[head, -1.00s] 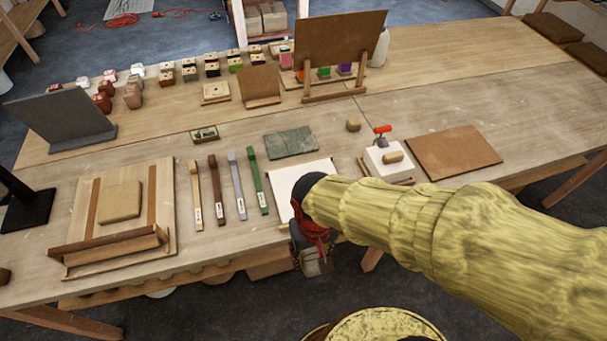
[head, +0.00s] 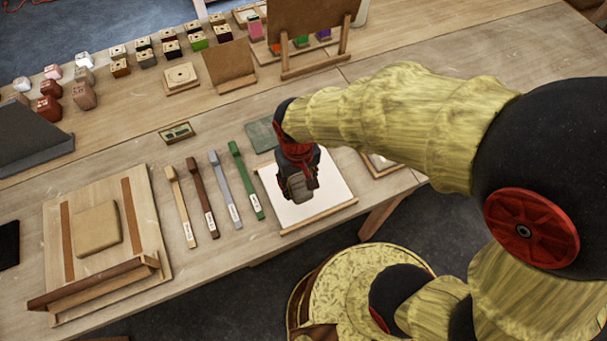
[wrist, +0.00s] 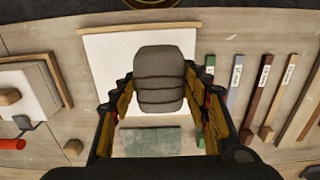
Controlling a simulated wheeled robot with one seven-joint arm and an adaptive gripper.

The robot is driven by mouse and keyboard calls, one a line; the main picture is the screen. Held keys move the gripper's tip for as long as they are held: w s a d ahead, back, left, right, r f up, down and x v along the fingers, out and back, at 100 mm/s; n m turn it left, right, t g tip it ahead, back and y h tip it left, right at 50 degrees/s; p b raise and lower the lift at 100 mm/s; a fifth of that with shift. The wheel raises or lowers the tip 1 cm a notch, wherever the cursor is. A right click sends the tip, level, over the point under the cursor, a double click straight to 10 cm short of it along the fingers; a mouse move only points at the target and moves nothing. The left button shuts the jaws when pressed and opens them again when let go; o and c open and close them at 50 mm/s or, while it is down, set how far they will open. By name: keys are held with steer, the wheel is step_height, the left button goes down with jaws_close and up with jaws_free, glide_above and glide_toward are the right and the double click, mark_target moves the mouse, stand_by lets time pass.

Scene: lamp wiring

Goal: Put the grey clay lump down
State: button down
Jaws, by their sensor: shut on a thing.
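The grey clay lump (wrist: 160,78) is a rounded grey block with creases across it. My gripper (wrist: 160,92) is shut on it, one finger on each side. In the head view the lump (head: 299,190) hangs below my gripper (head: 298,178), over the white board (head: 333,187) with a wooden front strip. The wrist view shows the white board (wrist: 103,62) behind the lump. The lump looks held above the board, but the exact gap is hard to tell.
Several coloured sticks (head: 246,180) lie left of the board. A green-grey slab (head: 260,136) lies behind it. A wooden frame board with a tan block (head: 96,228) is at the left. A white block with a red-handled tool (wrist: 25,90) shows in the wrist view.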

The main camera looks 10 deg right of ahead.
steer(key=w+f, duration=0.2)
steer(key=w+d+f, duration=0.1)
steer(key=w+f, duration=0.1)
steer(key=w+d+f+b, duration=0.1)
steer(key=w+f, duration=0.1)
steer(key=shift+w+d, duration=0.1)
steer(key=shift+d, duration=0.05)
steer(key=shift+w+d+f, duration=0.1)
steer(key=shift+w+f, duration=0.05)
steer(key=shift+f, duration=0.15)
steer(key=shift+w+f, duration=0.2)
steer(key=shift+f, duration=1.5)
steer(key=shift+b, duration=0.3)
steer(key=shift+f, duration=0.2)
steer(key=c, duration=1)
jaws_free()
steer(key=shift+o, duration=0.4)
steer(key=shift+r, duration=0.1)
